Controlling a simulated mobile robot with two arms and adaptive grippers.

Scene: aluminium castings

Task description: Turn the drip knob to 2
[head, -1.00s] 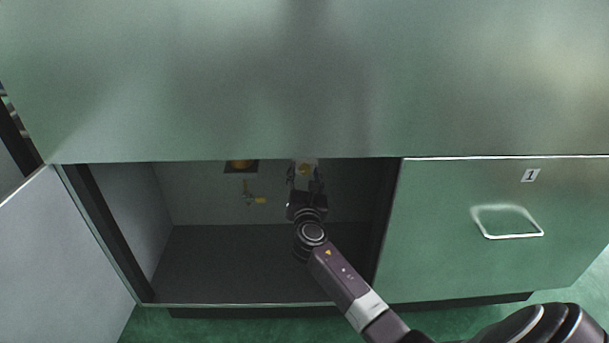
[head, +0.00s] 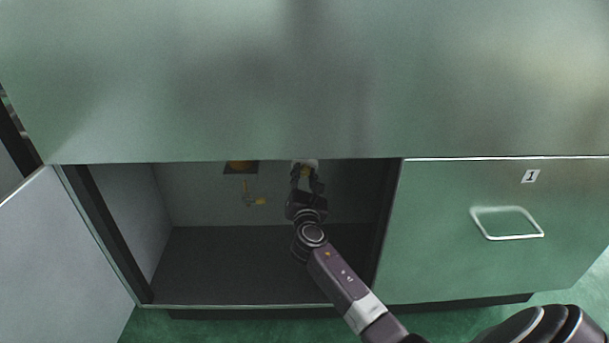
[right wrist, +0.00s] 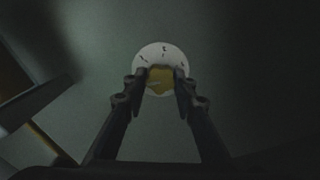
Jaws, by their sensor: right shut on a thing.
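The drip knob (right wrist: 160,84) is yellow and sits in front of a round white dial (right wrist: 159,52) with dark marks on the cabinet's back wall. I cannot read the numbers on the dial. My right gripper (right wrist: 161,85) is shut on the knob, one finger on each side. In the head view, my right gripper (head: 307,178) reaches inside the open cabinet (head: 220,265), and a yellow and white patch shows at its fingertips just below the counter edge. My left gripper is not in view.
The cabinet door (head: 65,255) stands open at left. A closed green drawer (head: 500,225) labelled 1 is at right. The counter (head: 300,80) overhangs above.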

